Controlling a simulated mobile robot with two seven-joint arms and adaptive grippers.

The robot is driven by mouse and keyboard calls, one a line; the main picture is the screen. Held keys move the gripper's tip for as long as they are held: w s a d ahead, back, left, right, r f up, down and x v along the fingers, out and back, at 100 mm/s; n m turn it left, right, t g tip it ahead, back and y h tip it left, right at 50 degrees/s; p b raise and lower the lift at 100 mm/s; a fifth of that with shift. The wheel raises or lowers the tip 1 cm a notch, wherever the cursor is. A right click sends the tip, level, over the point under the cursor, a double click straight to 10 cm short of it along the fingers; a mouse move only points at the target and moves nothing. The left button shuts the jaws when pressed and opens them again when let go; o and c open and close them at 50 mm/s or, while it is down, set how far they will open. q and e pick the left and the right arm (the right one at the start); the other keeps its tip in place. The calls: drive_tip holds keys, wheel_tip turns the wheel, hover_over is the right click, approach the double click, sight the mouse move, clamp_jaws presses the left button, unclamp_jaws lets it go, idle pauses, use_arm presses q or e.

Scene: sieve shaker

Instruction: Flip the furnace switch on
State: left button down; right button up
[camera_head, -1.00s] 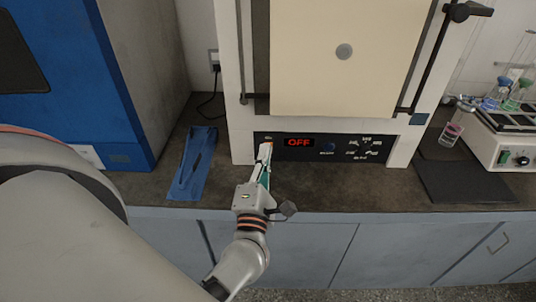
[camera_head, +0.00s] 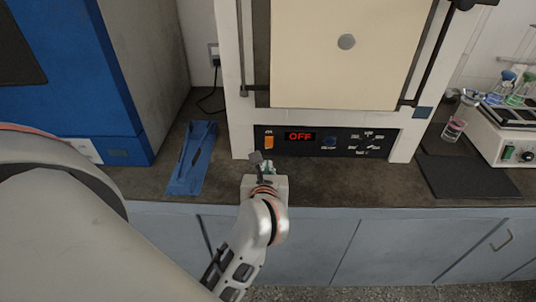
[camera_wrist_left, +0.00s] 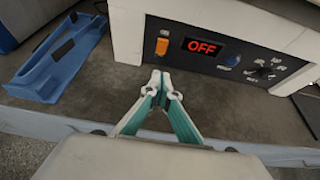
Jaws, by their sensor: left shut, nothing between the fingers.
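The furnace (camera_head: 240,115) stands on the counter with its large cream door closed. Its black control panel (camera_head: 346,141) carries a red display (camera_head: 300,137) reading OFF. The orange furnace switch (camera_head: 269,142) is at the panel's left end, left of the display. It also shows in the left wrist view (camera_wrist_left: 162,46). My left gripper (camera_head: 263,161) is shut and empty, in front of and below the switch, apart from it. In the left wrist view its fingertips (camera_wrist_left: 160,78) meet below the switch. My right gripper is not in view.
A blue tray (camera_head: 205,160) lies on the counter left of the furnace, beside a blue machine (camera_head: 50,90). A dark mat (camera_head: 468,178) and a white device with flasks (camera_head: 508,140) are at the right. The counter's front edge runs below the furnace.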

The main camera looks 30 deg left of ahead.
use_arm(q)
drive_tip(key=b, duration=0.3)
approach(269, 140)
drive_tip(key=f, duration=0.1)
drive_tip(key=w+f, duration=0.1)
drive_tip(key=f, duration=0.2)
drive_tip(key=shift+w+a+f, duration=0.15)
drive_tip(key=shift+w+a, duration=0.1)
drive_tip(key=shift+a, duration=0.15)
drive_tip(key=shift+w+a+r, duration=0.25)
drive_tip(key=shift+w+r, duration=0.1)
drive_tip(key=shift+w, duration=0.15)
drive_tip(key=shift+w+a+r, duration=0.3)
drive_tip(key=shift+w+r, duration=0.05)
drive_tip(key=shift+w, duration=0.15)
drive_tip(key=shift+w+a+r+p, duration=0.2)
drive_tip(key=shift+w+a+p, duration=0.2)
drive_tip(key=shift+w, duration=0.25)
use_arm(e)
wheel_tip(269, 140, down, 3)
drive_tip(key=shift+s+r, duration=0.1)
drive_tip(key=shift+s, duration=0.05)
